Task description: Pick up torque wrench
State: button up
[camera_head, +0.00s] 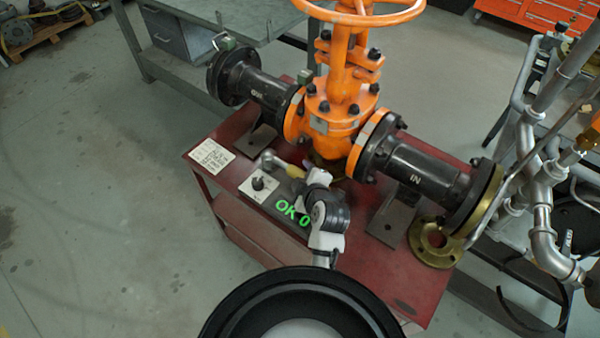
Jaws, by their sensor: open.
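A short yellow and grey piece (290,170) shows on the red bench just left of my wrist. It may be the torque wrench, but it is too small and too covered to tell. My arm reaches forward from the bottom middle over the bench. My gripper (306,184) is at its far end, close beside this piece, and is open. The fingers are mostly hidden by my wrist, and I cannot tell whether they touch anything.
An orange gate valve (335,105) with black flanged pipes stands behind my gripper. A brass flange (436,243) lies right. Silver pipework (545,190) stands further right; the left floor is clear.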

jog(key=shift+s+r, duration=0.1)
jog(key=shift+c, duration=0.6)
grip_shut()
jog(key=shift+r, duration=0.25)
